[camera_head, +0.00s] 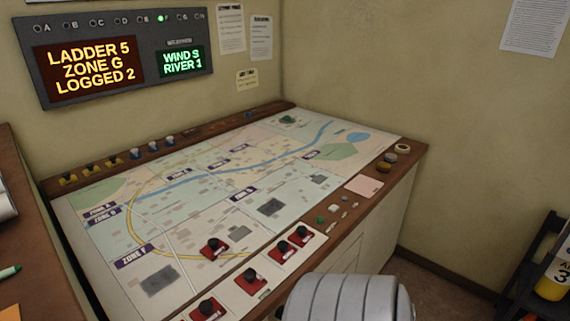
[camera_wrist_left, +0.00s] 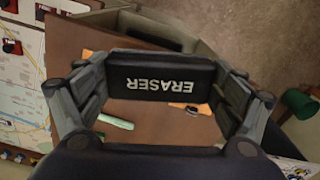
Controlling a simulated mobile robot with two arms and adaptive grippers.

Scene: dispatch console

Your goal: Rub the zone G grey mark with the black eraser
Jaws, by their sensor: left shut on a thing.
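In the left wrist view my left gripper (camera_wrist_left: 164,92) is shut on the black eraser (camera_wrist_left: 158,70). The word ERASER reads upside down on it, and a finger stands at each side. It is held above a brown desk surface. In the head view a large map (camera_head: 200,190) covers the console top. One dark grey patch (camera_head: 270,207) lies near the map's middle, below a purple label (camera_head: 242,194) too small to read surely. Another grey patch (camera_head: 158,280) lies below the ZONE F label (camera_head: 133,257). I cannot tell which is zone G's. My right gripper is not in view.
Red-based pieces with black knobs (camera_head: 250,280) stand along the map's near edge. Yellow, blue and other pieces (camera_head: 90,167) line the back-left rim. A roll of tape (camera_head: 402,148) sits at the right rim. A sign (camera_head: 90,66) reads LADDER 5 ZONE G LOGGED 2.

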